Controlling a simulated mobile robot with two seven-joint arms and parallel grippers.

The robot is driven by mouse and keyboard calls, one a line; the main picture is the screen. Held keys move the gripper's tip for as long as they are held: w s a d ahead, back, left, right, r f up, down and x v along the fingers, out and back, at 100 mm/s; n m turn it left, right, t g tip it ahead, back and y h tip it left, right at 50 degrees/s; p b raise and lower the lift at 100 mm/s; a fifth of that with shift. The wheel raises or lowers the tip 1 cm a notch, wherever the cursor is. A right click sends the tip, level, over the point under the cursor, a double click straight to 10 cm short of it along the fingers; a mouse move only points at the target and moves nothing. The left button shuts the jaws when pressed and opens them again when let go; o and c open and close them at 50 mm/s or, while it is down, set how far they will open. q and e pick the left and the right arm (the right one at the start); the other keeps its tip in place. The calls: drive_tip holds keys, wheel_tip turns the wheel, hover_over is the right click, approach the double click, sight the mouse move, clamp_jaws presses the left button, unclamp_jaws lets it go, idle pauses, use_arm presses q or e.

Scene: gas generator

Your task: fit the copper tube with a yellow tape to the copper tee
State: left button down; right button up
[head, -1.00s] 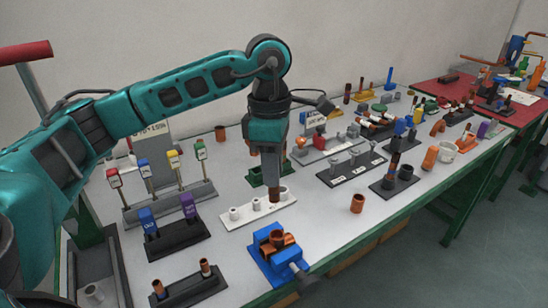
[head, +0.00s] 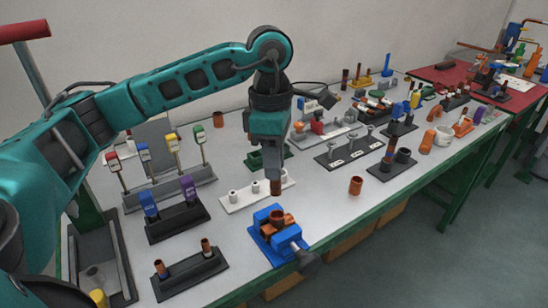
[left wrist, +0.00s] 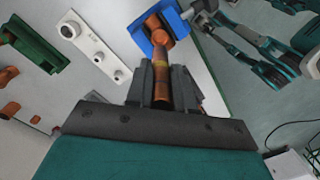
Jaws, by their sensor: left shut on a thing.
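My left gripper (head: 276,178) points down and is shut on a copper tube (head: 276,188), just above and behind the blue vise (head: 262,240). In the left wrist view the tube (left wrist: 162,98) shows between the two dark fingers (left wrist: 162,86), with a yellow band (left wrist: 161,72) near its far part. The copper tee (head: 277,216) sits in the vise's jaws. It also shows in the left wrist view (left wrist: 155,27), in line with the tube's far end. Whether tube and tee touch I cannot tell. My right gripper is not recognisable in either view.
A white holder (head: 232,198) with upright pegs stands just behind the vise. A black rack with two copper pieces (head: 190,274) is at the front left. A loose copper fitting (head: 355,186) stands to the right, with bare table around it.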

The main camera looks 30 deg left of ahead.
sight(276, 194)
use_arm(q)
wheel_tip(276, 194, down, 3)
drive_tip(key=shift+d+f+b, duration=0.1)
drive_tip(key=shift+d+b, duration=0.05)
drive_tip(key=shift+b, duration=0.85)
drive_tip(key=shift+s+f+b, duration=0.1)
drive_tip(key=shift+f+b, duration=0.45)
drive_tip(key=shift+f, duration=0.1)
use_arm(e)
drive_tip(key=shift+w+a+f+y, duration=0.3)
drive_tip(key=shift+a+f+y, duration=0.1)
drive_tip(key=shift+a+f, duration=0.4)
drive_tip(key=shift+d+f, duration=0.25)
drive_tip(key=shift+f, duration=0.05)
drive_tip(key=shift+a, duration=0.1)
use_arm(q)
drive_tip(key=shift+f+b, duration=0.2)
drive_tip(key=shift+b, duration=0.15)
use_arm(e)
drive_tip(key=shift+f, duration=0.1)
use_arm(q)
drive_tip(key=shift+d+f+b, duration=0.15)
drive_tip(key=shift+f+b, duration=1)
drive_tip(key=shift+f, duration=0.2)
use_arm(e)
drive_tip(key=shift+f, duration=1.2)
use_arm(q)
drive_tip(key=c, duration=0.9)
unclamp_jaws()
